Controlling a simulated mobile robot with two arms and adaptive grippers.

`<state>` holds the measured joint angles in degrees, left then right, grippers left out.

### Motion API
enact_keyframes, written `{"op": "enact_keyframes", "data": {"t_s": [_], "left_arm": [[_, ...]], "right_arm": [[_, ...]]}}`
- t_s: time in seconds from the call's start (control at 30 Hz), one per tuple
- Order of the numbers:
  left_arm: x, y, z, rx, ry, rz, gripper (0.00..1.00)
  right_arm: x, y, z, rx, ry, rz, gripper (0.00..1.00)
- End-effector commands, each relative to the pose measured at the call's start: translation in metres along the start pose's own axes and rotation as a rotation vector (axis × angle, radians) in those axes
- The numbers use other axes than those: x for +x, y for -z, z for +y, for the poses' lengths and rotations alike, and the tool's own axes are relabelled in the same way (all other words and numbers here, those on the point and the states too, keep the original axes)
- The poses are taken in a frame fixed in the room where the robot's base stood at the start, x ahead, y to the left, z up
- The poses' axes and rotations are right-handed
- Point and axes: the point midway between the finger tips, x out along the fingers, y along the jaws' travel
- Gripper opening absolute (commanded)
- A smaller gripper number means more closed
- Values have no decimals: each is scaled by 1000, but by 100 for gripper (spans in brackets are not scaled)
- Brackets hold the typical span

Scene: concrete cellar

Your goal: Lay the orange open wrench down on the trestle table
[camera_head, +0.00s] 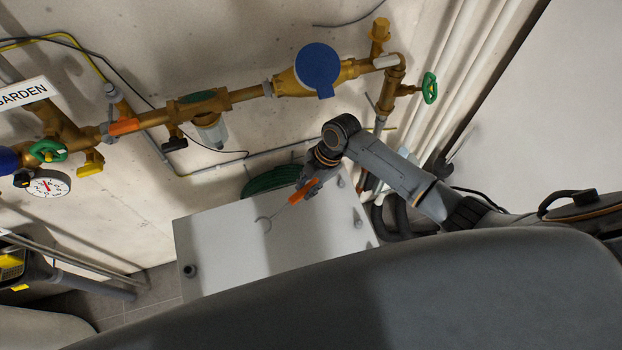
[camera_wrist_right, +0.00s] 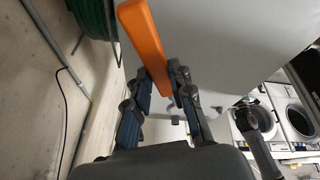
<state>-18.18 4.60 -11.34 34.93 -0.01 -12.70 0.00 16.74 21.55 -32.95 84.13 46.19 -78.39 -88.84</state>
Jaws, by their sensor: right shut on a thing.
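My right gripper (camera_head: 317,180) is shut on the handle, near the wall-side edge of the light grey trestle table (camera_head: 290,260). The wrench points down and left over the tabletop; I cannot tell how far it is above the surface. In the right wrist view the orange handle (camera_wrist_right: 146,45) sits at the fingers of the right gripper (camera_wrist_right: 160,88), with the tabletop (camera_wrist_right: 220,45) beyond it. The wrench head is not visible there.
A green hose coil (camera_head: 270,179) is behind the table against the wall. Brass pipework with a blue-capped meter (camera_head: 318,68) runs along the wall above. A small dark round item (camera_head: 190,271) is at the table's left corner. Most of the tabletop is bare.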

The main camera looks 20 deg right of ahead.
Motion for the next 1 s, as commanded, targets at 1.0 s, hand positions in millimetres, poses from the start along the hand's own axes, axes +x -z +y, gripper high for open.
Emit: {"op": "enact_keyframes", "data": {"t_s": [1.0], "left_arm": [[1, 19, -2, 3, 3, 27, 91]], "right_arm": [[0, 2, -19, -71, 176, 9, 0]]}}
